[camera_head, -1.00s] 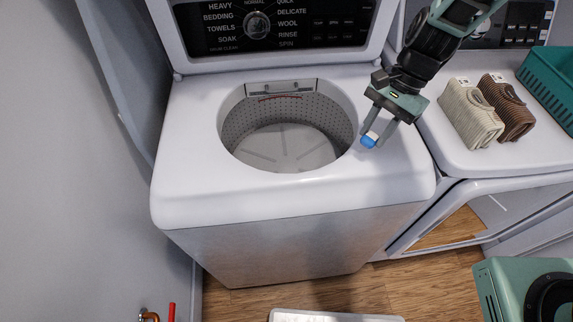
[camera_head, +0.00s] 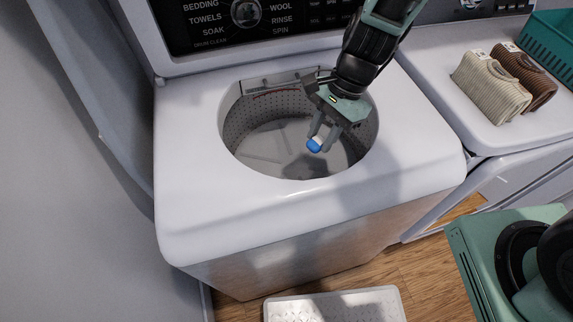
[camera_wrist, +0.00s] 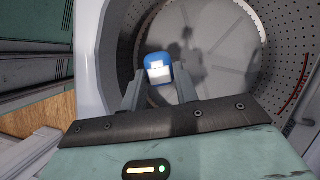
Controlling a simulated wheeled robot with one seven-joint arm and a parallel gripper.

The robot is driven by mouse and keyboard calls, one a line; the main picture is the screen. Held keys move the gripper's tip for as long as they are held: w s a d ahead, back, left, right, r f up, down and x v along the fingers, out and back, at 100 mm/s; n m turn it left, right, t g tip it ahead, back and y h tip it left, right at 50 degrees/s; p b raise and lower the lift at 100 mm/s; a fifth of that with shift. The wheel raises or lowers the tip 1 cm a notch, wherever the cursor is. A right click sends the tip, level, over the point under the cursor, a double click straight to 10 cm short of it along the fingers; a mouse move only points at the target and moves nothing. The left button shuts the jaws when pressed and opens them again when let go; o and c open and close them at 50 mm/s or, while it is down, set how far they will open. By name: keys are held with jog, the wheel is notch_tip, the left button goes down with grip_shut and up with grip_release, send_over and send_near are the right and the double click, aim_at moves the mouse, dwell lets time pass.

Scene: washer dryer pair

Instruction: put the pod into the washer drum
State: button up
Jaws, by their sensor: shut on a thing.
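The blue and white pod (camera_head: 315,146) is between the fingertips of my gripper (camera_head: 321,137), which is shut on it. In the head view the pod and fingertips are over the round opening of the washer drum (camera_head: 262,140), toward its right side. The wrist view shows the pod (camera_wrist: 158,67) between the two fingers, with the perforated drum wall (camera_wrist: 283,30) and the grey drum floor (camera_wrist: 220,50) beyond it. The washer (camera_head: 210,200) is a white top loader with its top open. How far the pod is below the rim I cannot tell.
The washer control panel (camera_head: 200,25) stands behind the opening. The dryer (camera_head: 440,105) on the right bears a cream folded cloth (camera_head: 488,88), a brown one (camera_head: 530,75) and a teal basket (camera_head: 555,45). A white tray (camera_head: 335,303) lies on the wood floor.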

notch_tip(320, 180, down, 16)
jog(key=a+b, duration=0.1)
jog(key=b, duration=0.4)
jog(key=shift+w+r+b, duration=0.25)
jog(key=shift+w+b, duration=0.05)
jog(key=shift+w, duration=0.05)
jog(key=shift+f+b, duration=0.45)
jog(key=shift+f, duration=0.15)
jog(key=o, duration=1)
jog(key=shift+c, duration=0.2)
